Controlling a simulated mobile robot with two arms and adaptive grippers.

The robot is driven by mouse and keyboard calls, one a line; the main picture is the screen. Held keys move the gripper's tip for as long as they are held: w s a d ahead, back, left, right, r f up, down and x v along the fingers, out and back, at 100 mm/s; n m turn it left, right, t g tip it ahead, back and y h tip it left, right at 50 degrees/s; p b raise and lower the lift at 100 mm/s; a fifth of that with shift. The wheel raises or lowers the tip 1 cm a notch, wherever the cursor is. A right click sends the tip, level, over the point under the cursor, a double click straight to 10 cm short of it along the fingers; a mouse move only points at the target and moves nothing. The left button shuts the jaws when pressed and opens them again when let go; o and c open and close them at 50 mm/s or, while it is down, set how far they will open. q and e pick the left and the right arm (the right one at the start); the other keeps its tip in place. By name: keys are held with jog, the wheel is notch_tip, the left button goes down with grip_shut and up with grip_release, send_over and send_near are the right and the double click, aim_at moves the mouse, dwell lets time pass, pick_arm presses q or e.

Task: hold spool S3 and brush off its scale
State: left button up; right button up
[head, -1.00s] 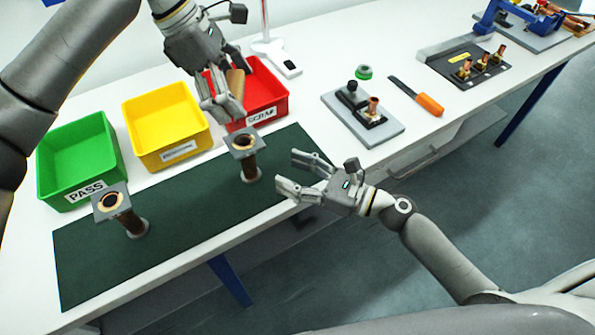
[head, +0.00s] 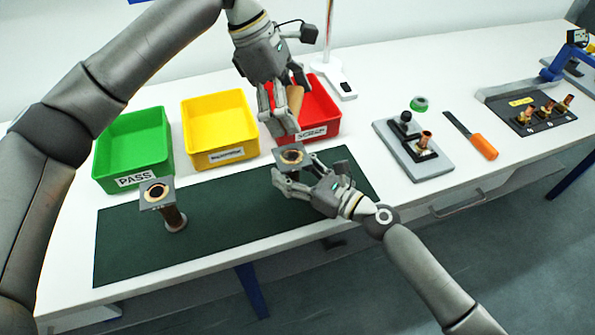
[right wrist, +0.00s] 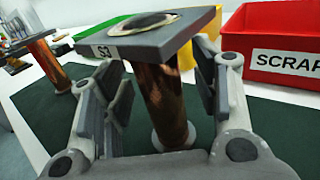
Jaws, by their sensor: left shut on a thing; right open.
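Spool S3 (head: 292,155) stands upright on the dark green mat. Its square grey top flange, with a dark-edged round opening, also shows in the right wrist view (right wrist: 150,38), above a copper-brown core. The flange edge reads "S3". My right gripper (right wrist: 165,85) is open, with a finger on each side of the core, below the flange; contact is not clear. In the head view, the right gripper (head: 290,178) hides most of the core. My left gripper (head: 284,126) is shut on a tan brush (head: 296,98), above and behind the spool, in front of the red bin.
A second spool (head: 158,193) stands on the mat (head: 225,225) to the left. Green (head: 132,150), yellow (head: 219,130) and red (head: 318,105) bins line the back. A grey fixture (head: 413,150) and an orange-handled tool (head: 482,147) lie to the right.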

grip_shut()
jog(key=shift+c, duration=0.6)
grip_release()
jog(key=c, duration=1.1)
pick_arm(q)
jog(key=shift+n+t, duration=0.3)
jog(key=shift+n, duration=0.5)
jog(key=shift+w+d+f, duration=0.1)
jog(key=shift+w+f, duration=0.2)
jog(key=shift+f, duration=0.3)
jog(key=shift+w+a+f, duration=0.1)
jog(key=shift+w+f, duration=0.25)
jog(key=shift+f, duration=0.3)
jog(key=shift+w+d+f, duration=0.1)
jog(key=shift+w+f, duration=0.2)
jog(key=shift+f, duration=0.3)
